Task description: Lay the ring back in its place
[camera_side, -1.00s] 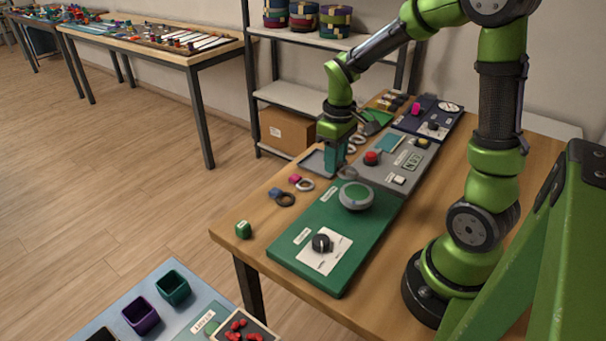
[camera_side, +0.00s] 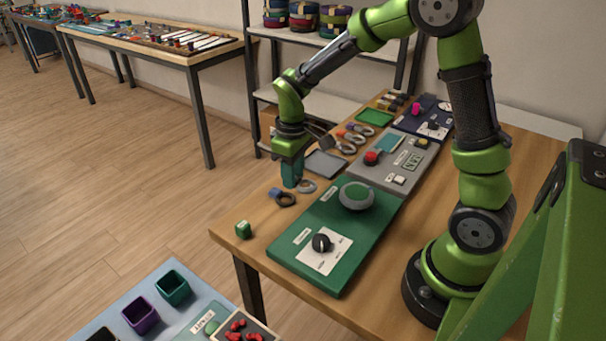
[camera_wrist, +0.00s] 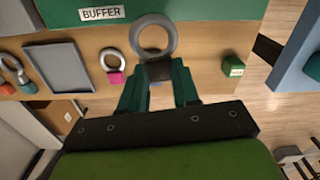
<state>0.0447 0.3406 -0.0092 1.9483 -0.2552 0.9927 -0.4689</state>
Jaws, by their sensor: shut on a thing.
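My gripper (camera_side: 291,180), with teal fingers, points down over the left edge of the wooden table. In the wrist view its fingers (camera_wrist: 158,90) are shut on the dark tab (camera_wrist: 158,70) of a grey ring (camera_wrist: 152,35). The ring extends from the fingers toward the green board. A ring with a pink tab (camera_wrist: 108,62) lies left of the held ring in the wrist view. The height of the held ring above the table is unclear.
The green board (camera_side: 335,240) carries a knob and a round grey-rimmed dial. An empty grey tray (camera_side: 325,163) lies behind my gripper, with several tabbed rings (camera_side: 345,148) beyond it. A green cube (camera_side: 243,230) stands near the table's front corner. Bare wood surrounds the cube.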

